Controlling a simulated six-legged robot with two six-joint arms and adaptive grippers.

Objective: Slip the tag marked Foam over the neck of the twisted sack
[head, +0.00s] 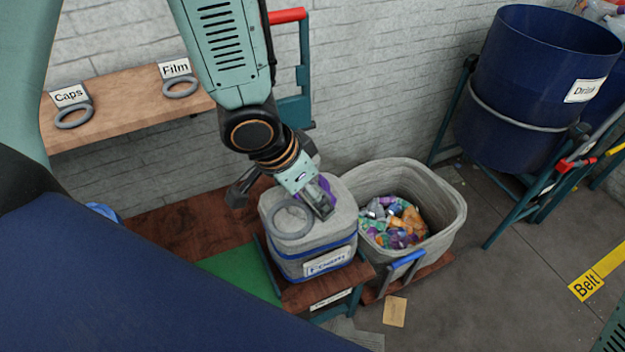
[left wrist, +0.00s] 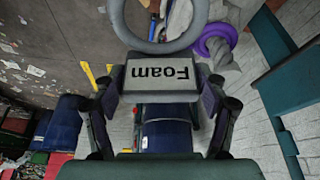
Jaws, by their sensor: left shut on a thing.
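My left gripper (head: 306,203) comes down from the top of the head view. It is shut on the tag marked Foam (left wrist: 160,74), whose label sits between the two fingers in the left wrist view. The tag's grey ring (head: 293,220) sticks out in front of the fingers, above the grey sack (head: 336,232). The sack's twisted neck (left wrist: 222,58) shows to the right of the ring in the left wrist view, with a purple band (left wrist: 218,35) around it. The ring appears beside the neck, not around it. In the head view the gripper largely hides the neck. My right gripper is not in view.
A grey bin (head: 448,212) of colourful scraps stands right of the sack. Tags marked Caps (head: 70,97) and Film (head: 176,69) lie on a wooden shelf (head: 125,96) at the back left. A blue drum (head: 520,95) stands at the right.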

